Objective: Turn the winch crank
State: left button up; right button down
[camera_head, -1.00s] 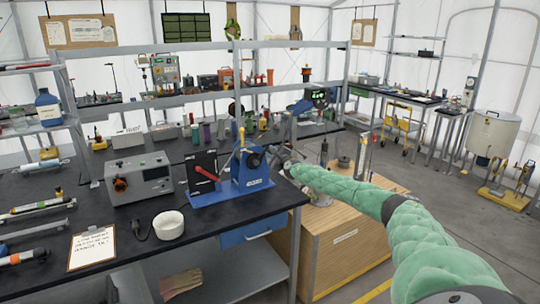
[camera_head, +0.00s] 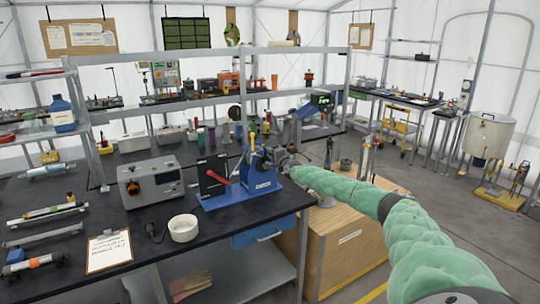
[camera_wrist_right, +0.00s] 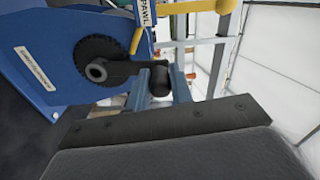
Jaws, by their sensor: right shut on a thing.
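The blue winch (camera_head: 258,178) stands on a blue base at the right end of the black bench. My right gripper (camera_head: 281,157) is at its right side, at the end of the green-sleeved arm. In the right wrist view, a dark crank arm (camera_wrist_right: 122,70) runs from the hub beside a toothed wheel (camera_wrist_right: 97,50) to a black handle (camera_wrist_right: 160,82). The fingers of my right gripper (camera_wrist_right: 160,91) lie on both sides of this handle and are shut on it. A yellow lever (camera_wrist_right: 190,6) marked PAWL is above it. My left gripper is out of view.
A black panel with a red lever (camera_head: 213,175) stands left of the winch. A grey control box (camera_head: 150,187), a white bowl (camera_head: 184,228) and a clipboard (camera_head: 109,252) are on the bench. A wooden cabinet (camera_head: 345,240) stands below my right arm.

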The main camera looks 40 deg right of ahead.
jog(key=shift+w+a, duration=0.1)
jog(key=shift+a, duration=0.15)
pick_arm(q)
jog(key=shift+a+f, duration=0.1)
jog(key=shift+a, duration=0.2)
pick_arm(e)
jog(key=shift+n, duration=0.3)
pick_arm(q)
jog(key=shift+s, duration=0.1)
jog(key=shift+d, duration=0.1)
pick_arm(e)
jog(key=shift+a, duration=0.1)
jog(key=c, duration=1.5)
grip_release()
jog(key=shift+o, duration=1.2)
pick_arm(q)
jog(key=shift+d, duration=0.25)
